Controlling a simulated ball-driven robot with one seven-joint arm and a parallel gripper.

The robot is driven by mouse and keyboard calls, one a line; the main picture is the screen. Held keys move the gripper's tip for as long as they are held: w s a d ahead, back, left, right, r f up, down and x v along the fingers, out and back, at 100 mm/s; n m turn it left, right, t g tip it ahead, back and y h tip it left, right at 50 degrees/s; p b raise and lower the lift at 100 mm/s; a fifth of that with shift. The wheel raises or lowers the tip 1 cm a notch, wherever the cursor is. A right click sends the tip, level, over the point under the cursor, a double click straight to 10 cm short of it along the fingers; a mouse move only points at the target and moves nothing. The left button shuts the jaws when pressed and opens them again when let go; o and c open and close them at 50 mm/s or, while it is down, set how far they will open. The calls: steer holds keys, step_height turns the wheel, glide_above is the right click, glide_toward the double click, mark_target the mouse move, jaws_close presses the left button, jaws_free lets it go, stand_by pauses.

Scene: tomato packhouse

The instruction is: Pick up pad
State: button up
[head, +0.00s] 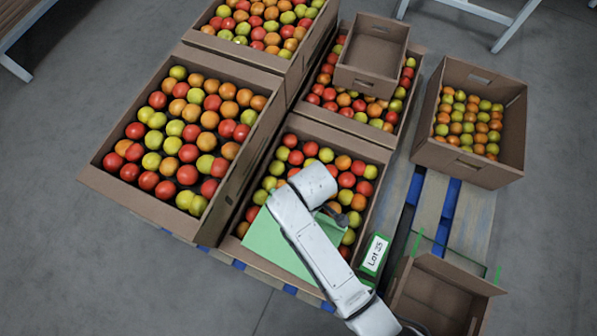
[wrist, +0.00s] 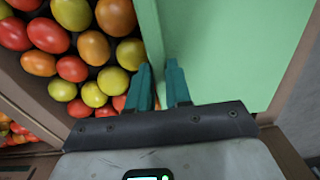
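The pad is a flat, pale green sheet (head: 268,246) lying over the near part of the middle front tomato crate. In the wrist view the pad (wrist: 235,45) fills the upper right, with its left edge running down to my fingers. My gripper (wrist: 160,85) has its two dark green fingers a little apart. The left finger is beside the pad's edge over tomatoes, and the right finger is in front of the pad. In the head view my arm covers the pad's middle and the fingertips.
The near crate (head: 340,132) holds red, orange and yellow tomatoes under the pad. A larger full crate (head: 140,205) stands left. An empty box (head: 372,52) sits on tomatoes behind. A crate (head: 478,170) and an open box (head: 440,300) are right, near a "Lot" sign (head: 375,254).

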jaws_close()
steer(key=shift+r, duration=0.15)
